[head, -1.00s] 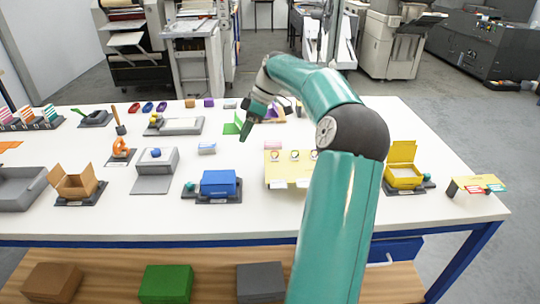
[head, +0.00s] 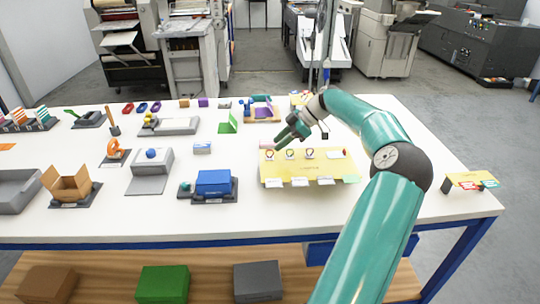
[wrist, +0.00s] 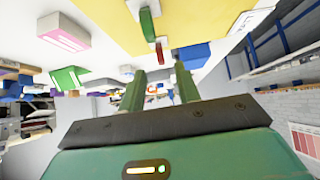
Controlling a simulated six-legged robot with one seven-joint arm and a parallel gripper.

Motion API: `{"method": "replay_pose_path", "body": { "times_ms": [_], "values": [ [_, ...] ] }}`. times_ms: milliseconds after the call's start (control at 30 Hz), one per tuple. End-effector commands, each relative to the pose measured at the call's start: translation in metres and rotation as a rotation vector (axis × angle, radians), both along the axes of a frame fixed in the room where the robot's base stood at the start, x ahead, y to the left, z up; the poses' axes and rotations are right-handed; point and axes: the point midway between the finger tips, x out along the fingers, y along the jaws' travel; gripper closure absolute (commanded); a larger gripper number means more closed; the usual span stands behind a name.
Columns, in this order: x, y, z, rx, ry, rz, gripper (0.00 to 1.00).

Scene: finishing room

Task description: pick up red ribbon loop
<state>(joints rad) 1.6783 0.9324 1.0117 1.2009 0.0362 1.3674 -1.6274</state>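In the wrist view a red ribbon loop (wrist: 159,52) shows edge-on near the board, beside a green loop (wrist: 149,24). My gripper (head: 284,142) is open and empty, just behind the board's left part. In the wrist view its two fingers (wrist: 158,78) are apart, with the red loop in line with the gap, not visibly touching either finger.
A blue box (head: 215,182) stands at the front left of the board. The table right of the board is mostly clear up to a yellow stand (head: 470,180).

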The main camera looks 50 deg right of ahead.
Motion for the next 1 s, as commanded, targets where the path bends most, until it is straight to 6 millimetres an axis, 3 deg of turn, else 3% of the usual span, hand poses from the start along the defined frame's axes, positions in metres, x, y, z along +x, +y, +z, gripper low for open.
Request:
{"method": "replay_pose_path", "body": {
  "times_ms": [333, 633, 667, 833, 1000],
  "values": [
    [0.022, 0.023, -0.032, 0.002, 0.001, 0.002, 0.67],
    [0.027, 0.026, -0.037, 0.0, 0.0, 0.0, 0.67],
    [0.027, 0.026, -0.037, 0.0, 0.0, 0.0, 0.69],
    [0.026, 0.026, -0.037, 0.0, 0.0, 0.0, 1.0],
    [0.026, 0.026, -0.037, 0.0, 0.0, 0.0, 1.0]
  ]
}}
